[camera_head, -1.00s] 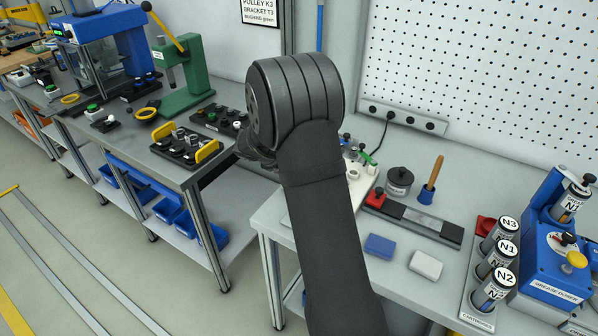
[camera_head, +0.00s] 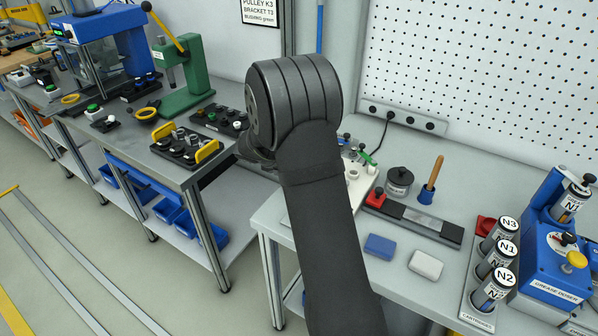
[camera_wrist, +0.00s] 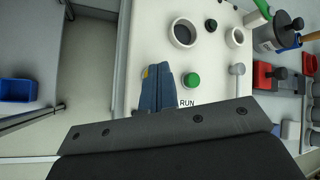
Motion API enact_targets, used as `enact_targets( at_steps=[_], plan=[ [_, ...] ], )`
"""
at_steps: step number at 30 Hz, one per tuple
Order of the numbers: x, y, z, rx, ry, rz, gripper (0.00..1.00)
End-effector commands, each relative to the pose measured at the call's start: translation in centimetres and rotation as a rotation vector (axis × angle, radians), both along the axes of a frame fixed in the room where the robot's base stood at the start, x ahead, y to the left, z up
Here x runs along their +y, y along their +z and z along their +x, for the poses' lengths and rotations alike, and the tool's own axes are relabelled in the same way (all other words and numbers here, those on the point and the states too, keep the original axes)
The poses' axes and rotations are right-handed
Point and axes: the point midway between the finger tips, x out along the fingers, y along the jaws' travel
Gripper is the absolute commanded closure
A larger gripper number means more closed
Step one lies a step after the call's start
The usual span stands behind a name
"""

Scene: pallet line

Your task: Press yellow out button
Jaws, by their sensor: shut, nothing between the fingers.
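My gripper (camera_wrist: 156,68) is shut and empty in the wrist view, its two blue fingers side by side over a white panel (camera_wrist: 215,62). A small patch of yellow (camera_wrist: 145,73) shows at the left edge of the fingertips; it may be the yellow button, mostly hidden by the fingers. I cannot tell whether the fingertips touch it. A green button (camera_wrist: 192,80) sits just right of the fingers, above a RUN label. In the head view my arm hides the gripper and most of the panel (camera_head: 354,187).
In the wrist view, round sockets (camera_wrist: 184,33) and black knobs stand on the panel. A red block (camera_wrist: 263,75) is to the right. A blue bin (camera_wrist: 18,90) is at far left. In the head view, blue (camera_head: 380,246) and white blocks lie on the bench.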

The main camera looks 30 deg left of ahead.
Motion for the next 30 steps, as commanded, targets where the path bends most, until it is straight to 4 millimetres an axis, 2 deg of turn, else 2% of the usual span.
enact_targets(
  at_steps=[16,30],
  plan=[
    [0.0,-0.3,0.0,0.001,0.0,-0.001,1.0],
    [0.0,1.6,0.0,0.0,0.001,-0.001,1.0]
  ],
)
